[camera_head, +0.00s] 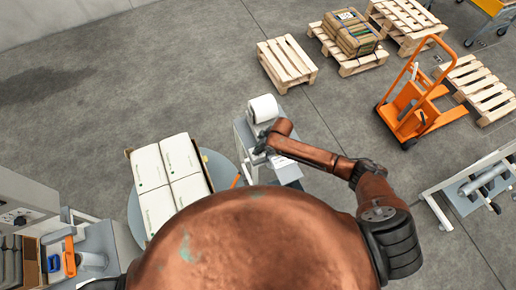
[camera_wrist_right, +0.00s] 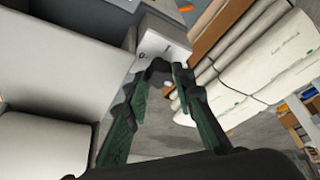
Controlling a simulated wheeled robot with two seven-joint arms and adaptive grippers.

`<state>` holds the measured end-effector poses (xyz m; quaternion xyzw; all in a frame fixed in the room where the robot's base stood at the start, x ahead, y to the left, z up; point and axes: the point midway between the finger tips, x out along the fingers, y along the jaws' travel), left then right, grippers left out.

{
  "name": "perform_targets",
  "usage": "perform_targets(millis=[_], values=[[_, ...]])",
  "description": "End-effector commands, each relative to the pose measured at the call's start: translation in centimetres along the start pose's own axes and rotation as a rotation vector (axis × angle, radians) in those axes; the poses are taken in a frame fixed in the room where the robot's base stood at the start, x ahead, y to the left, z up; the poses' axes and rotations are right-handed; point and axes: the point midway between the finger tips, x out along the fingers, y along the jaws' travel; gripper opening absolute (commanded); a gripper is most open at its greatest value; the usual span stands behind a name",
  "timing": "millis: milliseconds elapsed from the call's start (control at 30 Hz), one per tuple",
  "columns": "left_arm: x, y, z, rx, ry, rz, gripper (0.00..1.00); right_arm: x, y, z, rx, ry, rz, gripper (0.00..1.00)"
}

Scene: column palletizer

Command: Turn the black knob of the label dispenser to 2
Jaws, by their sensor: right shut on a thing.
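In the right wrist view the fingers of my right gripper (camera_wrist_right: 160,74) are closed around a small dark part, the black knob (camera_wrist_right: 158,65), in front of a white box face (camera_wrist_right: 165,45) with small markings. The fingers hide most of the knob, and I cannot read its setting. My left gripper is not in view.
A stack of white sacks or boxes (camera_head: 172,165) stands on a round grey table (camera_head: 220,170) left of the dispenser. Wooden pallets (camera_head: 287,62) and an orange pallet truck (camera_head: 408,105) stand farther back. Open floor (camera_head: 330,105) lies behind the dispenser.

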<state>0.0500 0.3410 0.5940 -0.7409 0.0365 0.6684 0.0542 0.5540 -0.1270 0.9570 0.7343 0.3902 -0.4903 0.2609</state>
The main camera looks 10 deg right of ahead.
Motion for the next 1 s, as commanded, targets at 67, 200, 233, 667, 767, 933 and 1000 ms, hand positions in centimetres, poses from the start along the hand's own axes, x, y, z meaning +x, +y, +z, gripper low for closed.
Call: perform_targets(millis=[67,200,233,667,767,933,1000], values=[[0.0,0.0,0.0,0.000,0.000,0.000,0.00,0.1,-0.1,0.2,0.000,-0.003,-0.001,0.26],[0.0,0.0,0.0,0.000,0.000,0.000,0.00,0.1,-0.1,0.1,0.000,-0.002,-0.001,0.35],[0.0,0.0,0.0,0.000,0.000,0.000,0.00,0.1,0.0,0.1,0.000,-0.002,-0.001,0.38],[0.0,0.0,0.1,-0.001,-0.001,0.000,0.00,-0.6,0.1,0.1,-0.001,-0.001,0.000,0.40],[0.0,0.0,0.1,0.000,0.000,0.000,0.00,-1.7,0.1,0.1,-0.001,-0.001,0.001,0.40],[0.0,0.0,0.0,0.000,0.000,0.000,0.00,-4.3,0.0,0.1,-0.002,0.000,0.000,0.40],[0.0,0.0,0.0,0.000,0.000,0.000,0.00,-5.4,0.0,0.1,-0.001,-0.001,0.000,0.40]])
